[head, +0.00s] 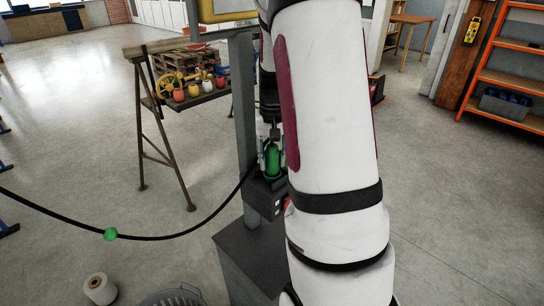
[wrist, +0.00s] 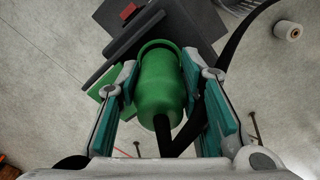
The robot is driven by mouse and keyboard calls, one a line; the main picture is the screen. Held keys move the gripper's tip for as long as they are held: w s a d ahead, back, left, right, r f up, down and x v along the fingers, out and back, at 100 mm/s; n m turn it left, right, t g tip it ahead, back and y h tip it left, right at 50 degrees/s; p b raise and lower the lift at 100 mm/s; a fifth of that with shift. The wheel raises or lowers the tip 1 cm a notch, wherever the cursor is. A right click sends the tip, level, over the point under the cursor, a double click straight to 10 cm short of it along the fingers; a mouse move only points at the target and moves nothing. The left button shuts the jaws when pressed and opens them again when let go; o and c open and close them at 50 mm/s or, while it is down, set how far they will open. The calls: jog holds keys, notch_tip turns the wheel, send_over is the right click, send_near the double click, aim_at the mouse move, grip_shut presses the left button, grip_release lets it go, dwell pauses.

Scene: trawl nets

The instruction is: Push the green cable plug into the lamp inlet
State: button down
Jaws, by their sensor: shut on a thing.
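The green cable plug (head: 272,160) stands roughly upright between the fingers of my gripper (head: 270,148). In the wrist view the plug (wrist: 161,85) fills the space between the teal-padded fingers (wrist: 160,95), which are shut on its sides. A black cable (wrist: 163,135) leaves its near end. In the head view the plug is directly above a dark box (head: 268,194) on the grey post. The lamp inlet's opening is hidden behind the plug, so I cannot tell how deep the plug sits. A flat green piece (wrist: 104,84) shows left of the plug.
The cable (head: 180,237) sags left and carries a green ball-like piece (head: 110,234). The grey post (head: 244,100) rises beside my gripper from a dark base (head: 240,250). A trestle bench (head: 155,100) with coloured pots stands behind. A white spool (head: 100,289) lies on the floor.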

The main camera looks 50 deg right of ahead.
jog(key=shift+f, duration=0.1)
jog(key=c, duration=1)
grip_release()
jog(key=shift+c, duration=0.2)
notch_tip(320, 180, up, 12)
jog(key=s+a+r+n+t, duration=0.1)
jog(key=s+a+r+n, duration=0.15)
jog(key=a, duration=0.65)
jog(key=s+a+r+n+t, duration=0.2)
jog(key=a+r, duration=0.2)
jog(key=a, duration=0.4)
jog(key=s+a+f+n+t, duration=0.1)
jog(key=s+a+n, duration=0.3)
jog(key=s+a, duration=0.5)
jog(key=shift+s+a+t, duration=0.15)
jog(key=shift+a+t, duration=0.45)
jog(key=shift+a, duration=0.5)
